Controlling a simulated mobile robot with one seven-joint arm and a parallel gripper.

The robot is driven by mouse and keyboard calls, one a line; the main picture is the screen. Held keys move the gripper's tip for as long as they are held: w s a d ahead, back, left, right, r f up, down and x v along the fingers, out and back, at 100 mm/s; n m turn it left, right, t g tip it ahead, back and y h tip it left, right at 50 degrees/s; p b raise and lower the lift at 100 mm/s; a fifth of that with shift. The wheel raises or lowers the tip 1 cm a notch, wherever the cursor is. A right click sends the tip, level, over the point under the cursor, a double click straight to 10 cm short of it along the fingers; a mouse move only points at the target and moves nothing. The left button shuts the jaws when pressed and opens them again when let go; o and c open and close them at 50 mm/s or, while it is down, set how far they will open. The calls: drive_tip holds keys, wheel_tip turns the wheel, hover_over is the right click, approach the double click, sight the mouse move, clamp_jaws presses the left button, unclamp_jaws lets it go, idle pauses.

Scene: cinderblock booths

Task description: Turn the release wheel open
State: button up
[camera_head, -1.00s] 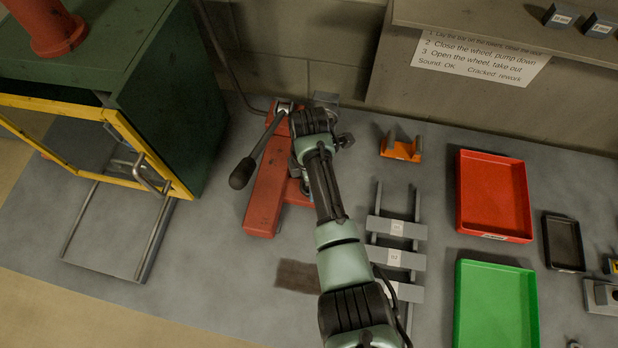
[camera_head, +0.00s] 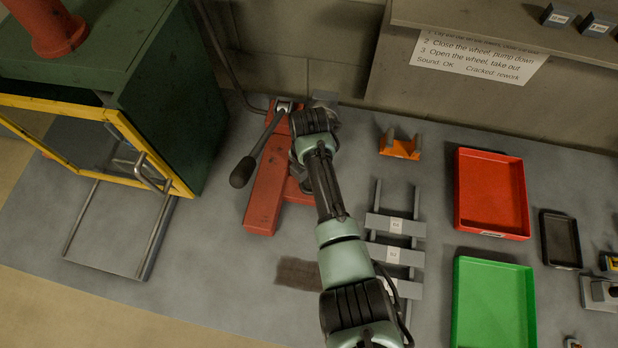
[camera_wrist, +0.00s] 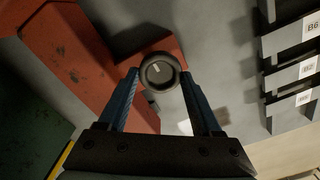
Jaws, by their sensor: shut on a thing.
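The release wheel (camera_wrist: 160,70) is a dark round knob with a pale mark on its hub, standing beside the red pump body in the wrist view. My gripper (camera_wrist: 160,80) has its two blue fingers on either side of the wheel, shut on it. The red pump (camera_head: 268,190) shows in the head view, with a lever (camera_head: 258,150) that has a black grip. In that view my arm hides the wheel and the gripper's fingertips.
A green press cabinet (camera_head: 170,100) with a yellow-framed door (camera_head: 150,160) stands left. An orange stand (camera_head: 399,149), a rack of labelled grey plates (camera_head: 395,226), a red tray (camera_head: 491,192) and a green tray (camera_head: 492,300) lie right. An instruction sheet (camera_head: 478,58) hangs behind.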

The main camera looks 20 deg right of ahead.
drive_tip(key=shift+w, duration=0.1)
drive_tip(key=o, duration=1.4)
drive_tip(key=shift+c, duration=0.2)
wheel_tip(320, 180, up, 13)
drive_tip(key=b, duration=0.2)
